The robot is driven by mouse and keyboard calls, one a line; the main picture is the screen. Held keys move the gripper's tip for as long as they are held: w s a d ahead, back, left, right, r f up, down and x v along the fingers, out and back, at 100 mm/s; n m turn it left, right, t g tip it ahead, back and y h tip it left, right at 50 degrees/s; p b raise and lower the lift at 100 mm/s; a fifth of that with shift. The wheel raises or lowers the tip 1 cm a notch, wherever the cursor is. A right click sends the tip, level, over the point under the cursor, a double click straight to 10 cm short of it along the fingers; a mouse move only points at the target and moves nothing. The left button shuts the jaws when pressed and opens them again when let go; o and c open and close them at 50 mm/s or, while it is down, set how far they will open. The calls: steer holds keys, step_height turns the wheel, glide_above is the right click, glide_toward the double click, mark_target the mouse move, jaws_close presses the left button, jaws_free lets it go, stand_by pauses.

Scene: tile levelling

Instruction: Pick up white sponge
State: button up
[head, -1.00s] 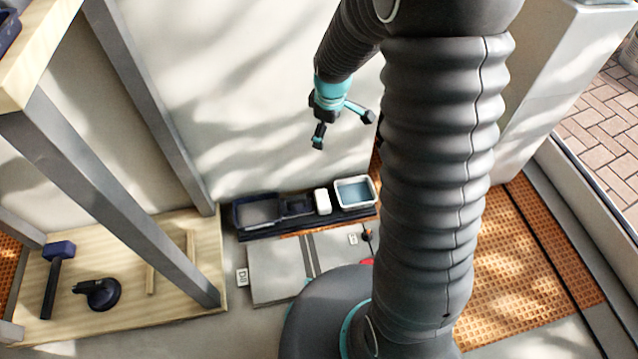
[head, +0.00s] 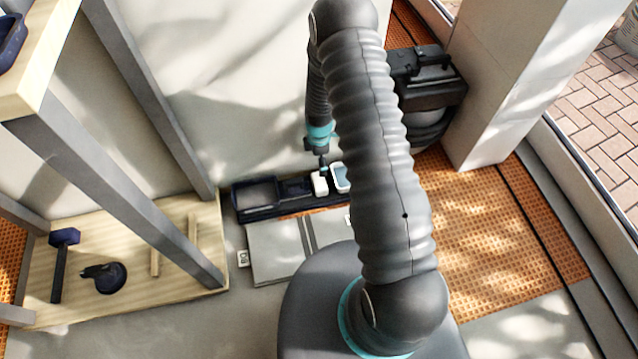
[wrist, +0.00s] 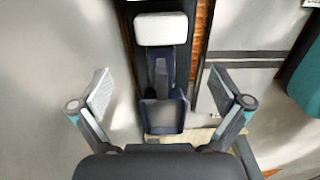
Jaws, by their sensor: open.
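The white sponge (head: 319,185) sits in the dark tray against the wall in the head view, between a small dark compartment and a blue-filled container. In the wrist view the white sponge (wrist: 161,29) is at the top centre, a rounded white block. My gripper (head: 322,168) hangs just above the sponge area in the head view. In the wrist view my gripper (wrist: 164,97) is open and empty, its two pads spread wide, with the sponge ahead of and apart from them.
The long dark tray (head: 268,213) holds a wide compartment at its left end. The blue-filled container (head: 341,178) is right beside the sponge. Grey tiles (head: 275,252) lie in front. A wooden shelf (head: 130,270) with a mallet (head: 62,262) stands at left.

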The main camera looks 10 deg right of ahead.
mark_target(319, 181)
step_height(319, 181, down, 14)
steer(key=shift+s+r, duration=0.1)
steer(key=shift+r, duration=0.15)
stand_by(0.4)
steer(key=c, duration=0.7)
